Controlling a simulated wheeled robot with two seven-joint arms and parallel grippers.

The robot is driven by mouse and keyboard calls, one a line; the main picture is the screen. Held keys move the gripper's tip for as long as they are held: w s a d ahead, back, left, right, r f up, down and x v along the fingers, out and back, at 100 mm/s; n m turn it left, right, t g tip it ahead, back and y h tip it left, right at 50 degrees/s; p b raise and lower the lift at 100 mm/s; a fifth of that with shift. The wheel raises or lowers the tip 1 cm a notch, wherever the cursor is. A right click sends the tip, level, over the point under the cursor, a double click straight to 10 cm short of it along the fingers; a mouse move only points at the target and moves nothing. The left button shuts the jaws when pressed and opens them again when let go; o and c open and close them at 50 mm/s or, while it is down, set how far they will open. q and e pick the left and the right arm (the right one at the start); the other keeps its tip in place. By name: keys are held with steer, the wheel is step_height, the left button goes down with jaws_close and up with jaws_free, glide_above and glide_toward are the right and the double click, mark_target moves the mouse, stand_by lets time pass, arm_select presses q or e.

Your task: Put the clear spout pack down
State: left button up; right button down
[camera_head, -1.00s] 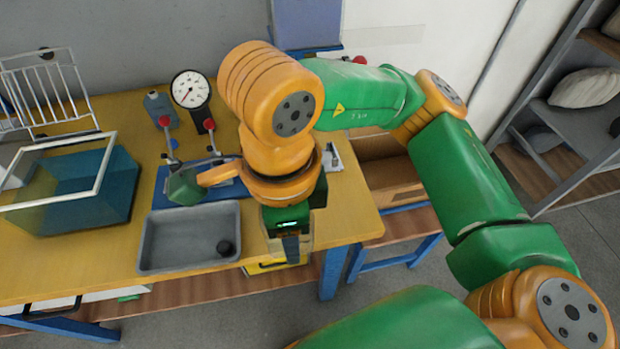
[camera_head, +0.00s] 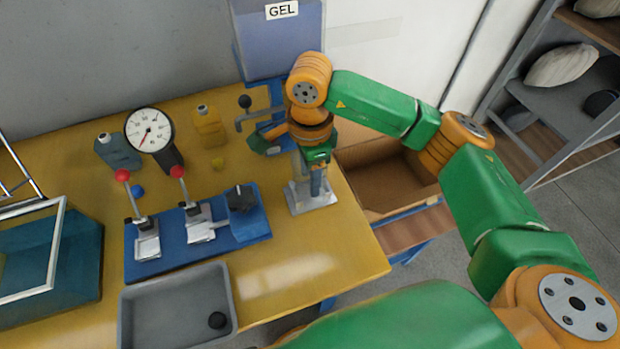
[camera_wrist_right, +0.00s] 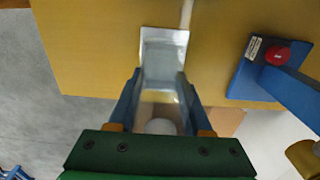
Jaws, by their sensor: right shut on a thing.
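My right gripper (camera_head: 317,188) is over the right end of the yellow bench. In the right wrist view, its two blue fingers (camera_wrist_right: 158,105) are shut on the clear spout pack (camera_wrist_right: 160,98), a see-through piece with a pale round part near the palm. The pack's far end meets a silver-grey piece (camera_wrist_right: 164,48) on the bench. In the head view this grey piece (camera_head: 312,200) shows directly below the gripper. I cannot tell whether the pack touches it or the bench. My left gripper is not in view.
A GEL dispenser (camera_head: 275,45) stands behind the gripper. A blue fixture (camera_head: 170,262) with red-knobbed levers, a dial gauge (camera_head: 149,130) and a grey tray (camera_head: 170,310) are to the left. An open cardboard box (camera_head: 388,183) is right of the bench. The front right bench top is clear.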

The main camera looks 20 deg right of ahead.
step_height(320, 180, down, 4)
steer(key=shift+w+r+p, duration=0.15)
steer(key=shift+r+p, duration=0.1)
steer(key=shift+p, duration=0.4)
steer(key=shift+f, duration=0.1)
steer(key=shift+f, duration=0.1)
steer(key=shift+f+b, duration=0.15)
steer(key=shift+b, duration=0.2)
steer(key=shift+c, duration=1.7)
jaws_free()
steer(key=shift+r, duration=0.2)
